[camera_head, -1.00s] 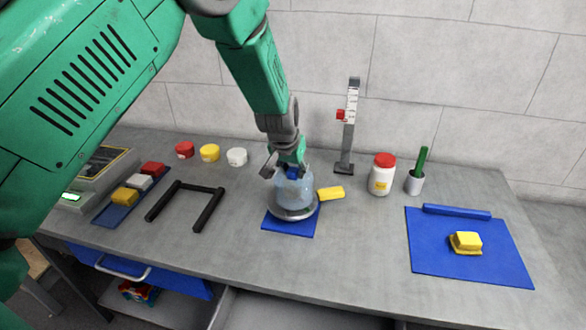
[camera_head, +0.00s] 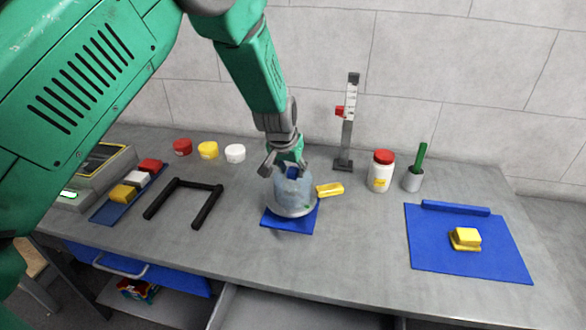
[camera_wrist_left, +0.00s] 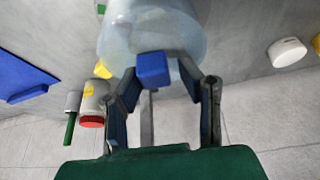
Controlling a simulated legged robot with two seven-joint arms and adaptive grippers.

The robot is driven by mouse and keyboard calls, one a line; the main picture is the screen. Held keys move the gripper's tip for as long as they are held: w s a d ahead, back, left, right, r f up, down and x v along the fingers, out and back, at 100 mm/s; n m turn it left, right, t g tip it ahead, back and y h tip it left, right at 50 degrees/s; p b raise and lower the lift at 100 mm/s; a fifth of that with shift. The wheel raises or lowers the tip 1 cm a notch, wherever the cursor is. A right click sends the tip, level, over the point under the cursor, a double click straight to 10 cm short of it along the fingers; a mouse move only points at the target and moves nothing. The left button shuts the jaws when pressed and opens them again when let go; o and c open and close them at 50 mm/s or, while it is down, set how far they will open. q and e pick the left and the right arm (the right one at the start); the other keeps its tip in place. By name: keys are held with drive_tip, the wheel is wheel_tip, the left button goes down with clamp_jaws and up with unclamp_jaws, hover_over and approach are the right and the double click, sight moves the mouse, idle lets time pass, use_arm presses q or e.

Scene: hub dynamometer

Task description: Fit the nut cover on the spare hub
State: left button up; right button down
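A clear, bluish dome (camera_head: 291,196) with a blue knob (camera_head: 293,173) on top stands over the small blue mat (camera_head: 291,224) in the middle of the bench. I cannot tell whether it is the nut cover, or what is under it. My left gripper (camera_head: 284,168) is just above the dome. In the left wrist view, its fingers (camera_wrist_left: 163,88) are spread on either side of the blue knob (camera_wrist_left: 153,70), with a gap on the right. A yellow piece (camera_head: 466,239) lies on the large blue mat (camera_head: 432,262) at the right. My right gripper is out of view.
A yellow block (camera_head: 329,190) lies beside the dome. Behind stand a gauge post (camera_head: 347,125), a red-lidded jar (camera_head: 380,172) and a cup (camera_head: 413,180). Red (camera_head: 182,147), yellow (camera_head: 208,149) and white (camera_head: 235,153) caps and a black frame (camera_head: 177,185) are at left.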

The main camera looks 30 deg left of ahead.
use_arm(q)
drive_tip(key=shift+p+v, duration=0.85)
drive_tip(key=shift+v, duration=0.15)
drive_tip(key=p+v, duration=0.2)
drive_tip(key=v, duration=0.1)
drive_tip(key=shift+r+p, duration=0.15)
drive_tip(key=shift+p, duration=0.15)
drive_tip(key=p+v, duration=0.4)
drive_tip(key=v, duration=0.1)
drive_tip(key=shift+s+r+p, duration=0.2)
drive_tip(key=shift+r+p, duration=0.1)
drive_tip(key=shift+r, duration=0.05)
